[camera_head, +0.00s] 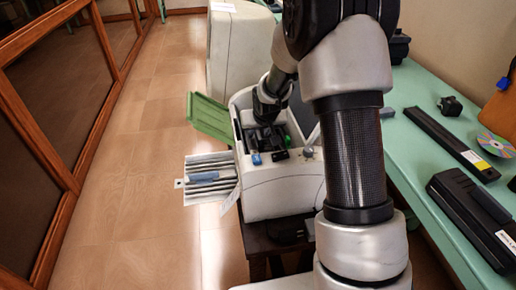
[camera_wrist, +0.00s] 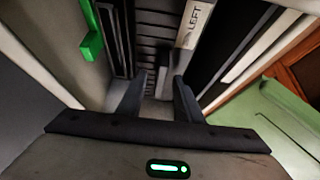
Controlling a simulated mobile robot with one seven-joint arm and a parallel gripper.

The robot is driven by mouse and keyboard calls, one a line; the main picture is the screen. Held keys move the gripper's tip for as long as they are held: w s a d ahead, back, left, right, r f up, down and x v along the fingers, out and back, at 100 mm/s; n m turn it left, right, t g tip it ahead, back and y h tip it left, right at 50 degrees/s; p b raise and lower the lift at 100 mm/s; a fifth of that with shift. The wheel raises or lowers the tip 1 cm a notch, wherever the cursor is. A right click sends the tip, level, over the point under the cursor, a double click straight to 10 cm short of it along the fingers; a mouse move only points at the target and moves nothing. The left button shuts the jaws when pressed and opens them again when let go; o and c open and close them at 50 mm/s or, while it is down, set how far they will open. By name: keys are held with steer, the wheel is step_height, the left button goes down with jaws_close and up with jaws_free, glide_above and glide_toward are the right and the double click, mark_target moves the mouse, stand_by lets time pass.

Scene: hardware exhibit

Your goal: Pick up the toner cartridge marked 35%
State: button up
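My gripper (camera_head: 266,112) points down into the open top of a white printer (camera_head: 283,190). In the wrist view the two dark fingers (camera_wrist: 160,77) stand apart, with a gap over the ribbed dark interior and no clear contact with anything. A label reading LEFT (camera_wrist: 194,22) is beside them. No 35% mark is readable in either view. A long black cartridge-like bar (camera_head: 450,143) with a pale label lies on the green table. A bulky black unit (camera_head: 474,219) with a white label lies nearer. Much of the printer's interior is hidden by my gripper in the head view.
A green flap (camera_head: 210,118) and a pale tray (camera_head: 207,176) stick out left of the printer. The green table (camera_head: 410,166) also holds a disc (camera_head: 496,144) and a small black object (camera_head: 450,106). Wood floor (camera_head: 140,190) on the left is clear, beside wood-framed panels.

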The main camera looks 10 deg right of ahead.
steer(key=shift+w+f, duration=0.25)
steer(key=shift+f, duration=0.1)
steer(key=shift+c, duration=0.5)
jaws_close()
stand_by(0.7)
steer(key=shift+r, duration=0.25)
